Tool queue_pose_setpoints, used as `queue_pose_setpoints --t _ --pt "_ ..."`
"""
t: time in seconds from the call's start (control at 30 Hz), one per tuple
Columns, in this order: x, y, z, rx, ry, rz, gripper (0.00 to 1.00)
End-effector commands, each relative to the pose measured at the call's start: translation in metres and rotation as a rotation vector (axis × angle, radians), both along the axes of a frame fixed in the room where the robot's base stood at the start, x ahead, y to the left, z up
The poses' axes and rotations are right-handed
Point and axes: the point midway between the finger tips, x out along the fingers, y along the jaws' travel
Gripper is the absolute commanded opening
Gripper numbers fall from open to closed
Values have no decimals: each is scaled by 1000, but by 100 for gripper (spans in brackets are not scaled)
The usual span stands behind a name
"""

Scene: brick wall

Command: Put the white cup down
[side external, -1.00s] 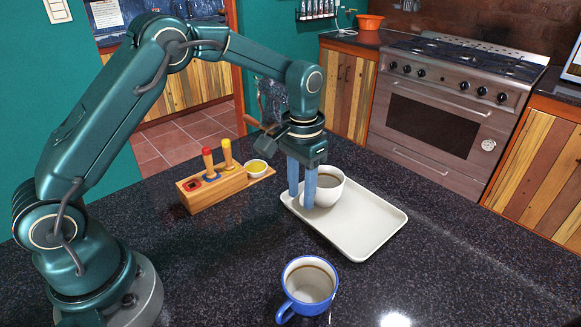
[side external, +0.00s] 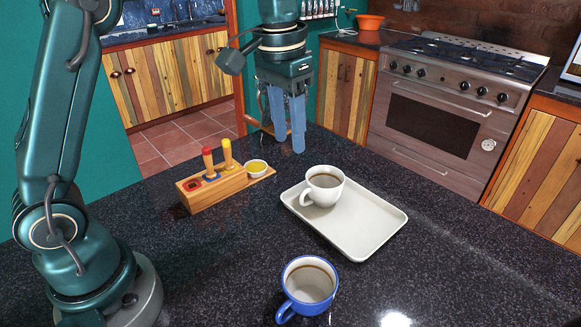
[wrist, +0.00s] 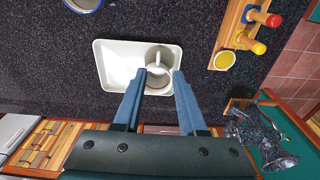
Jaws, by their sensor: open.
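The white cup (side external: 322,187) stands upright on the left far part of the white tray (side external: 362,228), with a brownish drink in it. My gripper (side external: 289,138) is open and empty, raised above and behind the cup, clear of it. In the wrist view my two blue fingers (wrist: 153,82) are spread apart. The white cup (wrist: 160,60) shows past the fingertips, standing on the tray (wrist: 115,68); the fingers do not appear to touch it.
A blue mug (side external: 308,285) stands on the dark counter in front of the tray. A wooden holder (side external: 212,187) with red and yellow handled tools and a small yellow-filled bowl (side external: 257,168) stands left. The counter right of the tray is clear.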

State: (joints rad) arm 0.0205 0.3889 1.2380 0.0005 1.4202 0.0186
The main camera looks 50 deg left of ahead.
Motion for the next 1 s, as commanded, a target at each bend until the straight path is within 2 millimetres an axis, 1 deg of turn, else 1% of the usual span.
queue_pose_setpoints --t 0.03,0.1,0.27,0.43,0.5,0.6,0.7,0.8,1.0 --pt "-13 1 9 -1 -31 3 41" --pt "-28 2 17 -2 -73 7 41" --pt "-66 4 25 -4 -163 16 41" --pt "-108 5 18 -7 -259 25 41" --pt "-124 6 12 -7 -295 28 41" --pt "-142 6 1 -8 -341 33 41" --pt "-154 6 -9 -9 -374 36 41" --pt "-161 7 -16 -10 -392 38 41" --pt "-164 7 -19 -10 -399 39 41"
